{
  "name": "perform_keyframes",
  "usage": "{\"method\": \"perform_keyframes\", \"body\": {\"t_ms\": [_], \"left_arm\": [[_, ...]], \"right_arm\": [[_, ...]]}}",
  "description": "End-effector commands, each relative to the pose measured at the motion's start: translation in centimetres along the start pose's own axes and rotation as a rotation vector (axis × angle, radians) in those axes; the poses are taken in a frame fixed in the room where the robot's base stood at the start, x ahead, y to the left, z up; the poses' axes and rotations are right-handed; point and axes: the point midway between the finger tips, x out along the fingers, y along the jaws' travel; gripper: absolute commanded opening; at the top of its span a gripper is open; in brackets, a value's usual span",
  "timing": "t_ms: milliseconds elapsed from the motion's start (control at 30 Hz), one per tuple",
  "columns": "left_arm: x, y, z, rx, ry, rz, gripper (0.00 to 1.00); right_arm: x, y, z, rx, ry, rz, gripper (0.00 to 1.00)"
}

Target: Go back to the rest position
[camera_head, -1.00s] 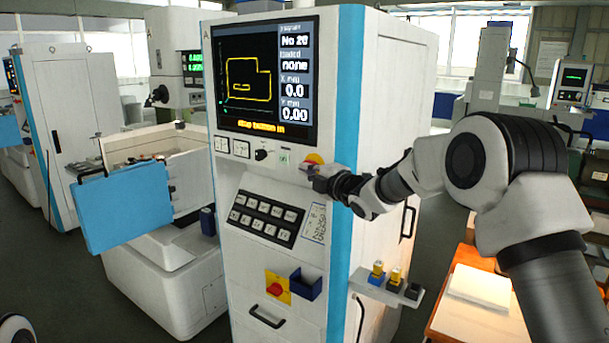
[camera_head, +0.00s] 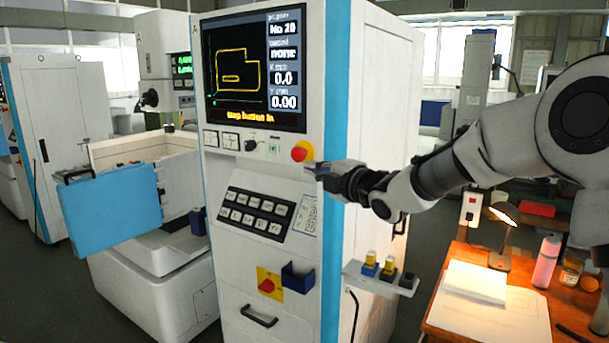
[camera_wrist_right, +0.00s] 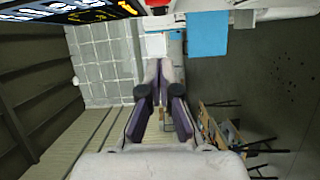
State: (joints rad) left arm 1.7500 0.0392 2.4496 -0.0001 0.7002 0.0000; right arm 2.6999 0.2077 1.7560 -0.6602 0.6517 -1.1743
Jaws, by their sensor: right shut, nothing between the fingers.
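My right gripper (camera_head: 316,170) is shut and empty in the head view. A small gap appears to separate the tips from the button. The right wrist view shows the shut fingers (camera_wrist_right: 159,68) pointing up the picture with nothing between them. My left gripper is out of view. The screen (camera_head: 255,75) shows a yellow outline and a stop button message.
Below are a black key panel (camera_head: 256,213), a red switch on a yellow plate (camera_head: 268,284) and a small shelf (camera_head: 380,281) with connectors. A wooden desk (camera_head: 520,263) with a lit lamp (camera_head: 504,214) stands at the right. A blue door panel (camera_head: 112,210) sticks out at the left.

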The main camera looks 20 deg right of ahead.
Motion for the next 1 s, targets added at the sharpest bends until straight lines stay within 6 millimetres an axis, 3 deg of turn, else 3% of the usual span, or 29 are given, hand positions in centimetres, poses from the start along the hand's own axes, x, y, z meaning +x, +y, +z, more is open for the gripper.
{"method": "perform_keyframes", "body": {"t_ms": [433,567,667,767,800,867,1000], "left_arm": [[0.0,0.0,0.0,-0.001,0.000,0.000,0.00],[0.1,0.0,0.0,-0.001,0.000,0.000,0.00],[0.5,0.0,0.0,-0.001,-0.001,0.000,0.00],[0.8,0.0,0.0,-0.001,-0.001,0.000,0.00],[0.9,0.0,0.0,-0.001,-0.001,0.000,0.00],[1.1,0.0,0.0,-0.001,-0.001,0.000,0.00],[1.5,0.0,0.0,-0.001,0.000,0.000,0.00]], "right_arm": [[-0.1,0.1,0.0,0.000,0.000,0.001,0.00],[0.4,-2.3,0.2,0.009,-0.001,-0.033,0.00],[1.5,-8.2,0.4,0.026,0.000,-0.116,0.00],[1.8,-16.9,0.0,0.058,0.004,-0.248,0.00],[1.4,-20.6,-0.3,0.077,0.003,-0.305,0.00],[0.4,-26.1,-0.8,0.112,-0.003,-0.392,0.00],[-3.8,-38.2,-2.5,0.234,-0.045,-0.599,0.00]]}}
